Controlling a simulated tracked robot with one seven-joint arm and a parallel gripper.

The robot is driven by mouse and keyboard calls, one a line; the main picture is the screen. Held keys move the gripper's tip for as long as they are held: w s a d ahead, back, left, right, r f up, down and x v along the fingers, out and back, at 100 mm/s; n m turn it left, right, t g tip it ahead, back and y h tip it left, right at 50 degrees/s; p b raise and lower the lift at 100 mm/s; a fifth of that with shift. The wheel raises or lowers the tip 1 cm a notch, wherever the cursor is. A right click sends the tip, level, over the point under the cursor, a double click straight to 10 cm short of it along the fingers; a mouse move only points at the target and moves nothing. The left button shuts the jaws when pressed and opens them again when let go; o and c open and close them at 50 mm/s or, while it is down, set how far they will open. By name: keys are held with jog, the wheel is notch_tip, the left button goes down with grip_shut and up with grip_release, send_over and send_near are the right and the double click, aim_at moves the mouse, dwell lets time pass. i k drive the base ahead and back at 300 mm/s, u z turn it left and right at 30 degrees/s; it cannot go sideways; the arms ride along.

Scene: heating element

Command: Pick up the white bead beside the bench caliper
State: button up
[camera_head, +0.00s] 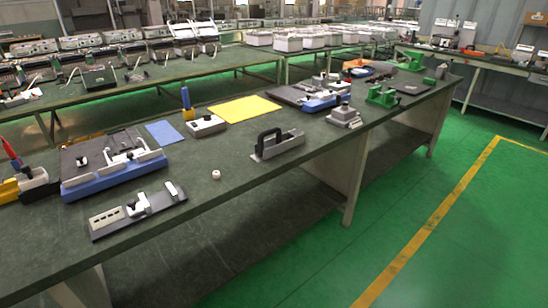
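A small white bead (216,175) lies on the dark green bench top (235,190), close to its front edge. To its left is a flat grey device with white parts (138,209), and to its right a grey device with a black handle (277,145). I cannot tell for certain which of these is the bench caliper. The bead stands apart from both, with bare bench around it. My gripper is not in view.
A blue-based fixture (113,177) stands at the left. Behind the bead are a small grey box (207,125), a yellow sheet (244,109) and a blue sheet (163,132). Green clamps (383,97) stand farther right. Open green floor (440,210) lies before the bench.

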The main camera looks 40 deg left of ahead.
aim_at(217, 176)
jog(key=u, duration=0.55)
jog(key=i, duration=0.1)
jog(key=z, duration=1.45)
jog(key=k, duration=1.6)
jog(key=u, duration=1.8)
jog(key=i, duration=1)
jog(key=z, duration=0.1)
